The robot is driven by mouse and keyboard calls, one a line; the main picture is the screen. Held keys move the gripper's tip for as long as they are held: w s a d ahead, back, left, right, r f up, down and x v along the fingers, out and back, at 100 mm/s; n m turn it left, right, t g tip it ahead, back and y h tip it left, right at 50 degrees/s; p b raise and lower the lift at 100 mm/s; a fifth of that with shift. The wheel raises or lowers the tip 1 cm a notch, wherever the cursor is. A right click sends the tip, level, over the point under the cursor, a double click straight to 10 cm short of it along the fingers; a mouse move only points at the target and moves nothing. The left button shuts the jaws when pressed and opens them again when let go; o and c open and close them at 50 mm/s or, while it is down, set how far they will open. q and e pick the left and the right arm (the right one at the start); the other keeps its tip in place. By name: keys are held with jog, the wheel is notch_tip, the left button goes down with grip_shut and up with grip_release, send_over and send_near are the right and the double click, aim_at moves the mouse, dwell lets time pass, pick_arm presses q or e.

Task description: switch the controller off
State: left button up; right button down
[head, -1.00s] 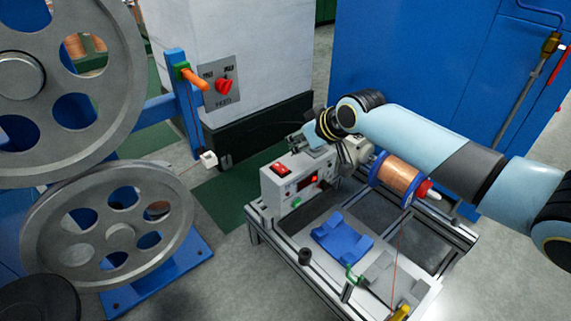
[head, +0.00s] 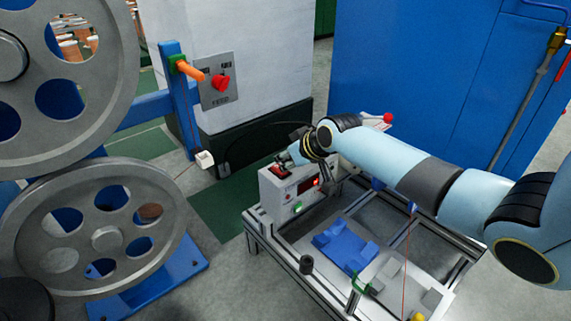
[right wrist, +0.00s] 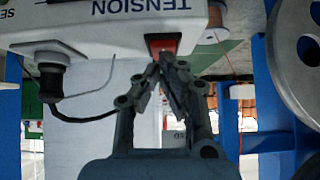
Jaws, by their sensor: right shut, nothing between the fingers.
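The controller (head: 283,200) is a white box with a lit red display (head: 308,185) and a green button (head: 297,207). Its red switch (head: 282,171) is at the top left of the box. My right gripper (head: 281,163) is at this switch, partly covering it. In the right wrist view the controller (right wrist: 110,25) carries the word TENSION beside the red switch (right wrist: 160,42). There my right gripper (right wrist: 171,60) is shut and empty, its tips together at the switch's edge. I cannot tell whether they touch it. My left gripper is not in view.
The controller stands on an aluminium frame (head: 265,250) with a blue cradle (head: 342,246). Large grey wheels (head: 100,235) stand at the left. A grey panel with a red knob (head: 221,83) is behind. A blue cabinet (head: 430,70) fills the back right.

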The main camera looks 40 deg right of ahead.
jog(key=shift+f, duration=0.2)
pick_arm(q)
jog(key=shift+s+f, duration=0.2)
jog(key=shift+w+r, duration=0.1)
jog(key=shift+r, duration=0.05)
pick_arm(e)
jog(key=shift+w+r, duration=0.3)
jog(key=shift+w, duration=0.4)
